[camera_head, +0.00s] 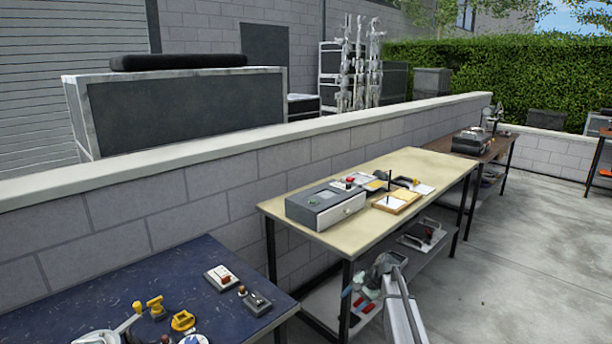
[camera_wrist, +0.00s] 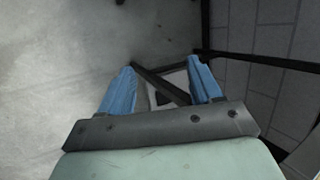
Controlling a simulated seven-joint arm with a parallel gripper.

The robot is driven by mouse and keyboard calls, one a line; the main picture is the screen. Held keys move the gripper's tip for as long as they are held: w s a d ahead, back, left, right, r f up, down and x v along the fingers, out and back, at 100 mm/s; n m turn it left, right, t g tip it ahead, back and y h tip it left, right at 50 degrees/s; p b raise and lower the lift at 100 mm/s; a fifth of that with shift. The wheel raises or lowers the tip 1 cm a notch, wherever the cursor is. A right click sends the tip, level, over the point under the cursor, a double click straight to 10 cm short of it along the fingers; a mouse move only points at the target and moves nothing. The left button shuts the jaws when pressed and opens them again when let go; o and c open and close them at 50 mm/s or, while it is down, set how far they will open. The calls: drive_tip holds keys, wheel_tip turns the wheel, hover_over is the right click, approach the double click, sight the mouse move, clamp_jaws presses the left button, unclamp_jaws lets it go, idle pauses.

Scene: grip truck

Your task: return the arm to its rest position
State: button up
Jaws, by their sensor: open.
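My gripper (camera_wrist: 160,65) is open in the wrist view, its two blue fingers spread apart with nothing held between them. Beyond the fingers are the grey floor, dark table-frame bars and a pale patch with a dark mark. In the head view my arm (camera_head: 402,305) comes up from the bottom, right of centre. Its end is in front of the cream-topped table (camera_head: 425,168), beside the lower shelf. The fingers are too small to make out surely there.
The cream table bears a grey box (camera_head: 325,207), a wooden tray (camera_head: 396,202) and small items. A dark blue table (camera_head: 190,265) with small parts is at lower left. A block wall (camera_head: 200,185) runs behind. Open concrete floor (camera_head: 530,270) lies to the right.

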drive_tip(key=s+f+n+g+h, duration=0.1)
drive_tip(key=s+f+g, duration=0.1)
drive_tip(key=s+f, duration=1.15)
drive_tip(key=s+f+n+g+h, duration=0.2)
drive_tip(key=s+f, duration=0.9)
drive_tip(key=s, duration=0.6)
drive_tip(key=s+f+n+g+h, duration=0.1)
drive_tip(key=s+f+n+g, duration=0.1)
drive_tip(key=s, duration=1.4)
drive_tip(key=s+f+n+g+h, duration=0.2)
drive_tip(key=s+f, duration=0.1)
drive_tip(key=s, duration=1.3)
drive_tip(key=shift+s+d+f+n, duration=0.15)
drive_tip(key=shift+d+f+n, duration=0.05)
drive_tip(key=shift+n, duration=0.2)
